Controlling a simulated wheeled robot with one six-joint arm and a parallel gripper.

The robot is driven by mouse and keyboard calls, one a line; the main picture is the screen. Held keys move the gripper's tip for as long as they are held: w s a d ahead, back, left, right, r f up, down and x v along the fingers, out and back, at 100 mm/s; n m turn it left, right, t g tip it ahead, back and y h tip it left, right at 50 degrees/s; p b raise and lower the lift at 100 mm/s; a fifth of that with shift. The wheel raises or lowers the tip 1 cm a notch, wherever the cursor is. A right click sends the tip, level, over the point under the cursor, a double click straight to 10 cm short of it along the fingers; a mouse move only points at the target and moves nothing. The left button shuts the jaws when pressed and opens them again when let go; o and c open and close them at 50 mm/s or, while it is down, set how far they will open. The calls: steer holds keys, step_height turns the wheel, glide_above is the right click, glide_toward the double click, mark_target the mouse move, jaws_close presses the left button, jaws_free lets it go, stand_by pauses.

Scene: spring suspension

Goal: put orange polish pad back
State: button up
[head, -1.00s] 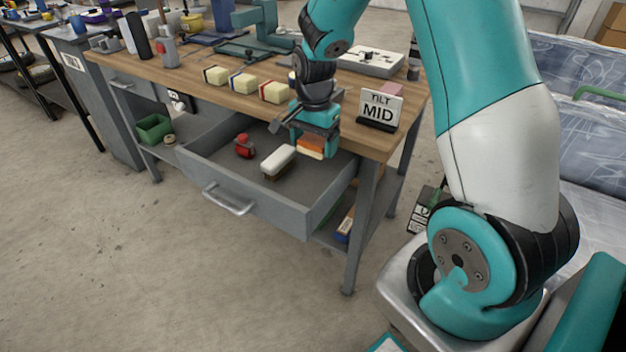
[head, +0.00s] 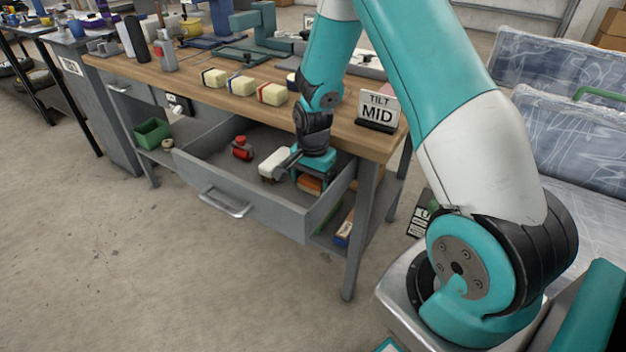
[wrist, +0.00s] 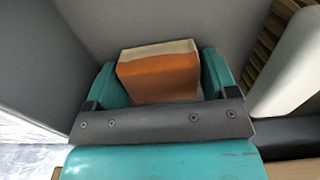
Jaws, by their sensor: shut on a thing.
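The orange polish pad (wrist: 160,78), orange with a pale cream layer, is between the two teal fingers of my gripper (wrist: 162,82) in the wrist view. My gripper is shut on it. In the head view my gripper (head: 312,180) is inside the open grey drawer (head: 247,195), near its right end, and the pad (head: 309,184) shows as a small orange patch below it. I cannot tell whether the pad touches the drawer floor.
A white-topped brush (head: 273,163) lies just left of my gripper; its bristles show in the wrist view (wrist: 265,50). A red object (head: 242,148) sits farther left in the drawer. Several cream blocks (head: 271,94) and a "TILT MID" sign (head: 378,108) stand on the bench top (head: 190,85).

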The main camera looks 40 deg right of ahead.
mark_target(312, 179)
steer(key=shift+f, duration=0.2)
steer(key=o, duration=0.8)
steer(key=shift+r, duration=0.1)
steer(key=shift+c, duration=0.2)
step_height(312, 179, up, 12)
steer(key=p, duration=0.2)
steer(key=s+a+r+n+y, duration=0.1)
steer(key=s+a+r+n, duration=0.3)
steer(key=a+r+n, duration=0.45)
steer(key=s+a+r+n+y, duration=0.1)
steer(key=s+a+r+n, duration=0.2)
steer(key=s+a+n, duration=0.3)
steer(key=s+a+r+n+y, duration=0.2)
steer(key=s+a+n, duration=0.4)
steer(key=s, duration=0.6)
steer(key=shift+a+r+n, duration=0.35)
steer(key=shift+a+r, duration=0.4)
steer(key=shift+a, duration=0.15)
steer(key=shift+s, duration=0.1)
